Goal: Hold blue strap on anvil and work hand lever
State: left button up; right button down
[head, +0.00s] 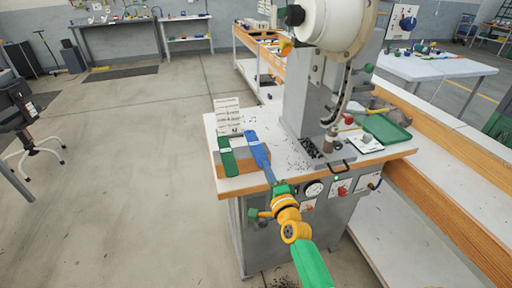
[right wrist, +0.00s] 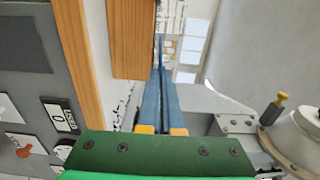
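In the right wrist view the fingers (right wrist: 162,105) look closed on the blue strap (right wrist: 161,55), seen edge-on as a thin dark strip. The anvil (head: 329,146) appears to be the small post under the press head, right of the strap and apart from it. A red knob (head: 348,119), perhaps the hand lever's, shows beside the press column. My left gripper is not in view.
A green strap (head: 228,158) lies left of the blue one on the wooden block (right wrist: 130,40). A printed card (head: 228,115) stands behind. The press column (head: 305,95) rises to the right. A green tray (head: 385,128) lies farther right. Small dark bits litter the bench top.

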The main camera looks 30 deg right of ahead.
jog(key=r+p+v, duration=0.1)
jog(key=p+v, duration=0.2)
jog(key=v, duration=0.6)
jog(key=shift+a, duration=0.1)
dwell(0.4)
